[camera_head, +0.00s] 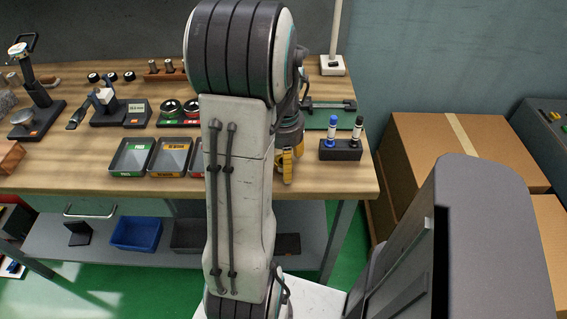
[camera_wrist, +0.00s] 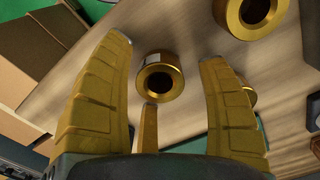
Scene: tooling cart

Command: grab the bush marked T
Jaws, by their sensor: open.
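The yellow fingers are spread and touch nothing that I can see. A second, larger-looking bush (camera_wrist: 232,12) is at the top right, cut by the picture edge. A third bush (camera_wrist: 251,97) is partly hidden behind the right finger. I can make out no letter T on any of them. In the head view my gripper (camera_head: 288,166) is partly hidden by my arm, over the bench's front part; no bush shows there.
The wooden bench (camera_head: 60,178) holds a pass tray (camera_head: 131,157), a rework tray (camera_head: 170,157) and gauges left of my arm. A marker holder (camera_head: 340,150) stands close right of my gripper. Cardboard boxes (camera_head: 450,150) stand beyond the bench's right edge.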

